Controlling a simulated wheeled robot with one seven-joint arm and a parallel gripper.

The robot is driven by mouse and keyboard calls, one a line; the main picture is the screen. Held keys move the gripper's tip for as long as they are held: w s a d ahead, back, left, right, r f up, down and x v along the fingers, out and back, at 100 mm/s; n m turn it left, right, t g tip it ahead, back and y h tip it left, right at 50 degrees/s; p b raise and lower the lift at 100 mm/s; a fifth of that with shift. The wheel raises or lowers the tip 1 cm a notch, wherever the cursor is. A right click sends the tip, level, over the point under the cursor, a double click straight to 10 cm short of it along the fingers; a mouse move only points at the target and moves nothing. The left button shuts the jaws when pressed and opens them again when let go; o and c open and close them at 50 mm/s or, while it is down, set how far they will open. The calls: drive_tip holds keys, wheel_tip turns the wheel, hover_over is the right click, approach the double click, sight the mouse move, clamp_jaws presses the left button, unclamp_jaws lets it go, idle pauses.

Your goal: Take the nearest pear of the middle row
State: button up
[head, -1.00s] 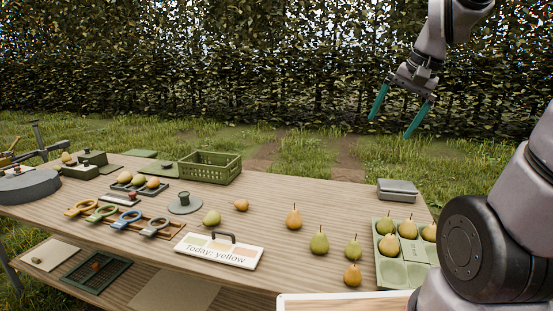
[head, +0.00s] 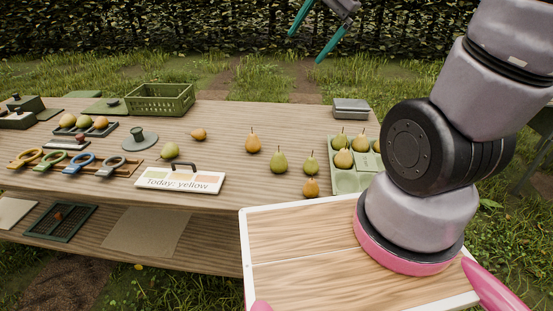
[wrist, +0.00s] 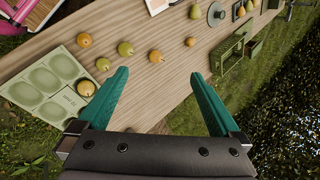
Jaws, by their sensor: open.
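Loose pears stand on the wooden table: a yellow one (head: 252,142), a green one (head: 279,162), a smaller green one (head: 311,165) and a yellow one (head: 311,188) nearest the front edge. A light green tray (head: 347,182) beside them holds several pears, including one in front (head: 343,159), with empty front cells. I cannot tell which pears form the middle row. My gripper (head: 304,48) is open and empty, high above the table's far side. In the wrist view, the jaws (wrist: 159,73) point toward the table with the loose yellow pear (wrist: 156,57) just beyond them.
A sign reading "Today: yellow" (head: 180,180), a green crate (head: 161,99), a grey box (head: 351,109) and a small dark tray of fruit (head: 84,130) stand on the table. Several coloured ring-handled tools lie at the left. The table's middle back is clear.

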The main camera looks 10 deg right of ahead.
drive_tip(key=w+a+f+m+g, duration=0.1)
drive_tip(key=w+a+f+m, duration=0.1)
drive_tip(key=w+f+m, duration=0.5)
drive_tip(key=m+g, duration=0.1)
drive_tip(key=m, duration=0.2)
hover_over(283, 155)
drive_tip(key=s, duration=0.1)
wheel_tip(283, 155, down, 16)
drive_tip(key=f, duration=0.1)
drive_tip(key=f+m, duration=0.1)
drive_tip(key=f, duration=0.3)
drive_tip(key=f+m, duration=0.1)
drive_tip(key=f, duration=0.4)
drive_tip(key=w+f+m+h, duration=0.1)
drive_tip(key=f, duration=0.4)
drive_tip(key=shift+d+f+g, duration=0.25)
drive_tip(key=shift+d+g, duration=0.05)
drive_tip(key=shift+d, duration=0.1)
drive_tip(key=x, duration=0.5)
drive_tip(key=shift+w+f, duration=0.2)
drive_tip(key=shift+f, duration=0.1)
drive_tip(key=c, duration=1.4)
drive_tip(key=shift+o, duration=0.2)
